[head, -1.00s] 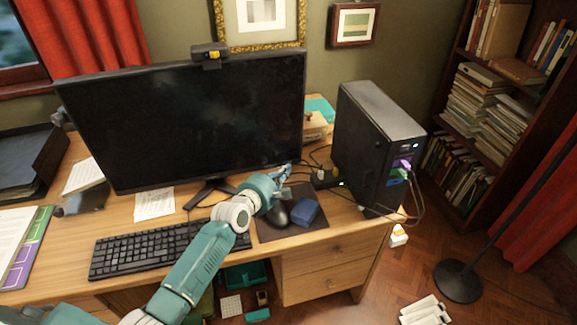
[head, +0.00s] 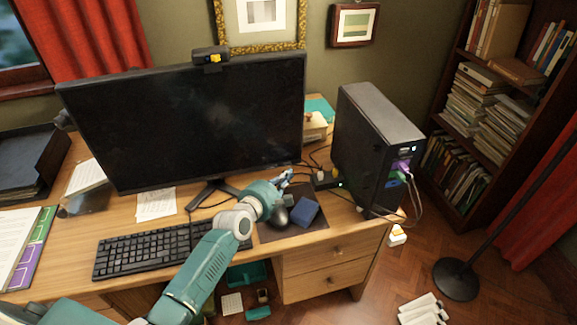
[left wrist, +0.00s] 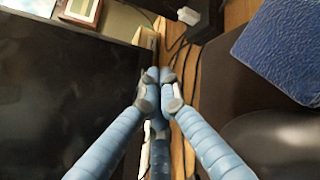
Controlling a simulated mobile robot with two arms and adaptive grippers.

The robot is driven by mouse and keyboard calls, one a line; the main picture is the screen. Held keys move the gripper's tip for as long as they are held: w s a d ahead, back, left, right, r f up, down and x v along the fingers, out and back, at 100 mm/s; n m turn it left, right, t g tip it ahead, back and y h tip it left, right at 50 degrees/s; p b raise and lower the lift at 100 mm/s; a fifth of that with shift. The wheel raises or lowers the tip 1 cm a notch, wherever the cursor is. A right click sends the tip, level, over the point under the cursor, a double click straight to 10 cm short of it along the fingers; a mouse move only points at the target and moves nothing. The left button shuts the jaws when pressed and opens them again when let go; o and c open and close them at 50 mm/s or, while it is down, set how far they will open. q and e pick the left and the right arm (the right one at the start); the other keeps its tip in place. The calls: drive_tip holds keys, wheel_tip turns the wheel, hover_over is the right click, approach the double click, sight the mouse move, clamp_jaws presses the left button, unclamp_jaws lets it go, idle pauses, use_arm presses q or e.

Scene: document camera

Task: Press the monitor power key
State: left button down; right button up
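The monitor (head: 190,120) is large, with a dark screen, and stands at the back of the desk. In the left wrist view its dark screen (left wrist: 60,90) fills the left side. I cannot make out a power key in either view. My left gripper (head: 287,177) is by the monitor's lower right corner, in front of it in the picture. In the left wrist view the blue fingers of the left gripper (left wrist: 159,80) meet at the tips, with nothing seen between them. They point along the monitor's edge; contact with it cannot be told. My right gripper is not in view.
A keyboard (head: 150,250) lies in front of the monitor. A black computer tower (head: 375,140) with cables stands to the right. A power strip (head: 325,179) lies between.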

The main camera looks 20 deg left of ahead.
use_arm(q)
drive_tip(key=s+p, duration=0.1)
drive_tip(key=s+d, duration=0.1)
drive_tip(key=s+d+p, duration=0.1)
drive_tip(key=shift+r+p, duration=0.25)
drive_tip(key=shift+p, duration=0.05)
drive_tip(key=shift+s+d+f+p, duration=0.15)
drive_tip(key=shift+s+d+p, duration=0.4)
drive_tip(key=shift+s, duration=0.35)
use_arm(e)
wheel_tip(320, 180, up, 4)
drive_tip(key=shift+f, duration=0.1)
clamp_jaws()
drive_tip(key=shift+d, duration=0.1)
